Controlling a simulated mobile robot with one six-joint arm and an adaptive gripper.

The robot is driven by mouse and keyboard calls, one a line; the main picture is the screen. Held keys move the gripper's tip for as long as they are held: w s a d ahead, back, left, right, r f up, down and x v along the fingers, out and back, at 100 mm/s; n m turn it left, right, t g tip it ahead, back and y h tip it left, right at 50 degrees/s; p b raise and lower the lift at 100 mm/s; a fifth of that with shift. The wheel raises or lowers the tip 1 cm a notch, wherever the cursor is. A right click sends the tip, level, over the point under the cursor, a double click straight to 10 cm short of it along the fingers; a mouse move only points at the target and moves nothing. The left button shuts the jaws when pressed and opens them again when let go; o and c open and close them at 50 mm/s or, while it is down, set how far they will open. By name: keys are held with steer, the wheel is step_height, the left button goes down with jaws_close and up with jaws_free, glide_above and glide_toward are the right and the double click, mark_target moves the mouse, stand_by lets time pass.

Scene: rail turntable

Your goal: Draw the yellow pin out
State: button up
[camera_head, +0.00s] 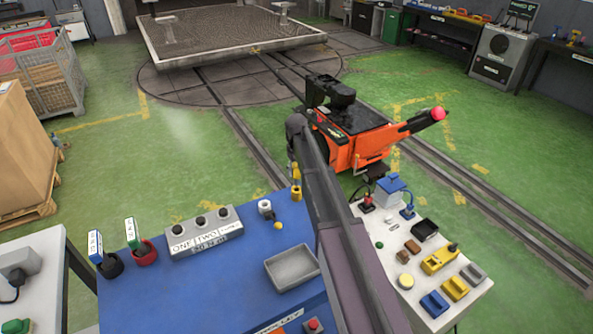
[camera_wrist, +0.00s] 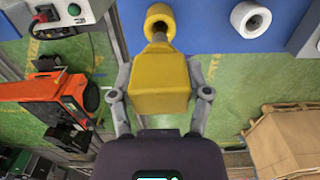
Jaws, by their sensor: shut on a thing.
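The yellow pin (camera_wrist: 160,85) has a blocky yellow handle and a short grey shaft. My gripper (camera_wrist: 160,95) is shut on the handle, one finger on each side in the wrist view. The shaft points to a yellow round socket (camera_wrist: 159,17) at the edge of the blue table (camera_wrist: 205,30). Its end meets the socket's near side; I cannot tell how deep it sits. In the head view, yellow parts of the pin and socket (camera_head: 296,192) show at the table's far edge beside my arm, which hides much of the gripper.
A white cylinder (camera_head: 265,207) and a grey box with knobs (camera_head: 205,232) are on the blue table, with an open grey tray (camera_head: 291,268). An orange machine (camera_head: 355,135) stands beyond my arm. A white table (camera_head: 425,255) with small parts is at right.

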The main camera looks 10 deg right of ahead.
steer(key=shift+r+p, duration=0.35)
steer(key=shift+r, duration=0.1)
steer(key=shift+r, duration=0.2)
steer(key=shift+r+p, duration=2.35)
steer(key=shift+p, duration=0.2)
steer(key=shift+f, duration=0.15)
